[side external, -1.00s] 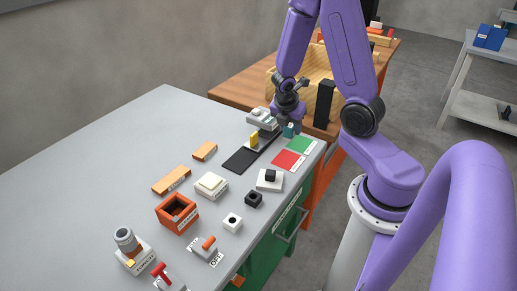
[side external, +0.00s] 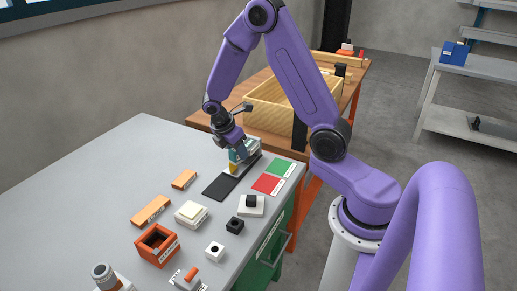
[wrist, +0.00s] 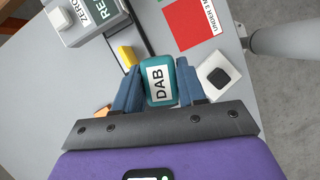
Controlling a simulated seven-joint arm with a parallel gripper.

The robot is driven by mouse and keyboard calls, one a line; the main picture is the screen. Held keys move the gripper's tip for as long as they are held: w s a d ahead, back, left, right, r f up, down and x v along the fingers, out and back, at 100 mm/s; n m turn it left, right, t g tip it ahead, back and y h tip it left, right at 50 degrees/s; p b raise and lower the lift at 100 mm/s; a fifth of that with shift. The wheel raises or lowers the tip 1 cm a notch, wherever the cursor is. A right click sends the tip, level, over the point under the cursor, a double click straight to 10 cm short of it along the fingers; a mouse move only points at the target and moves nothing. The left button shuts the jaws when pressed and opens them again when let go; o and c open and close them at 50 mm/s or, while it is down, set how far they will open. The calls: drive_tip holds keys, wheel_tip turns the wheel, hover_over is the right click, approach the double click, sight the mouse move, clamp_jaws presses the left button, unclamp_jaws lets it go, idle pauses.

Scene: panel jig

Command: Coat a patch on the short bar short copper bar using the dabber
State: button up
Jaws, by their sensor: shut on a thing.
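My gripper (side external: 236,150) is shut on the teal dabber (wrist: 159,80), which bears a "DAB" label and sits between the two blue-grey fingers (wrist: 158,66) in the wrist view. In the side view the dabber is partly hidden by the gripper, beside the grey instrument at the bench's far end. The short copper bar (side external: 184,179) lies flat on the grey bench, left of the gripper and apart from it. A longer, labelled copper bar (side external: 151,210) lies nearer. An orange sliver by the left finger in the wrist view may be a bar.
The grey instrument (wrist: 88,22) and a yellow block (wrist: 127,56) are close to the dabber. A black mat (side external: 220,187), red pad (side external: 268,187) and green pad (side external: 282,168) lie nearby. A cream-topped block (side external: 191,213) and open orange box (side external: 157,246) stand nearer. The bench's left side is clear.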

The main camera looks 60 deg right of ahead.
drive_tip(key=w+a+m+g, duration=0.1)
drive_tip(key=w+a+m, duration=0.15)
drive_tip(key=a, duration=0.75)
drive_tip(key=w+a+m+g, duration=0.1)
drive_tip(key=w+a+m, duration=0.15)
drive_tip(key=a, duration=0.65)
drive_tip(key=shift+y, duration=0.4)
drive_tip(key=shift+f, duration=2.95)
drive_tip(key=shift+f, duration=0.6)
wheel_tip(320, 180, up, 7)
